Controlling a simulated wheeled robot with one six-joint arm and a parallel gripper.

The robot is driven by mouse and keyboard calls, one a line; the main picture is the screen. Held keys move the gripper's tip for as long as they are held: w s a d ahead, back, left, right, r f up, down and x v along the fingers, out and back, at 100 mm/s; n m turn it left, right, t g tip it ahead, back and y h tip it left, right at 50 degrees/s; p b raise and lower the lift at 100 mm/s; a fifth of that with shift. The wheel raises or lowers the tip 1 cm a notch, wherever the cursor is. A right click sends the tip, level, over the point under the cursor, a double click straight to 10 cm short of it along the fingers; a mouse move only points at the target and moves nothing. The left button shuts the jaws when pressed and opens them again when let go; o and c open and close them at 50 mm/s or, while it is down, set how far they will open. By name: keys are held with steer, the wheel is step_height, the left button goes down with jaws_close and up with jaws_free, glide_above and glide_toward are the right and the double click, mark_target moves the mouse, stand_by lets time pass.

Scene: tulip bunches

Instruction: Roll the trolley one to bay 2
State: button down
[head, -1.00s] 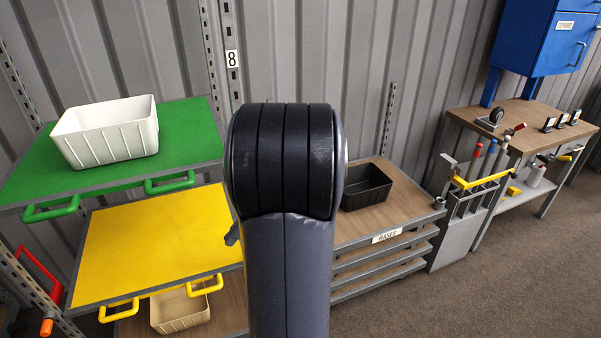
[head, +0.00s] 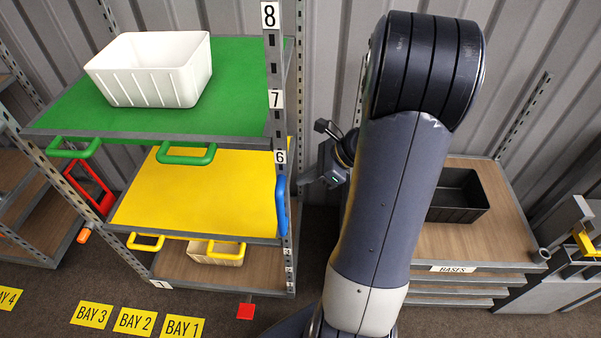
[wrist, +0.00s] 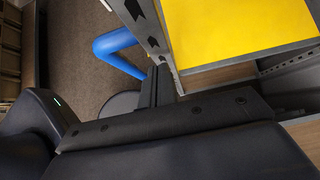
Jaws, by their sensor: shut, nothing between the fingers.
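Trolley one, marked by a "1" plate (head: 160,284), is a grey-framed rack with a green top shelf (head: 240,100), a yellow shelf (head: 200,205) and a wooden bottom shelf. A blue handle (head: 281,205) stands upright on its right front post; it also shows in the wrist view (wrist: 118,45). My gripper (head: 310,181) is just right of that handle, partly hidden by my arm. In the wrist view its dark fingers (wrist: 160,88) are shut and empty, close to the handle; contact is unclear. The yellow floor label BAY 2 (head: 135,321) lies in front of the trolley, left.
A white bin (head: 150,70) stands on the green shelf and a beige bin (head: 214,255) on the bottom shelf. Floor labels BAY 1 (head: 183,328) and BAY 3 (head: 91,314) flank BAY 2. The BASES cabinet (head: 470,245) is right.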

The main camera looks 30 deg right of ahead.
steer(key=shift+w+a, duration=0.5)
steer(key=shift+a, duration=0.05)
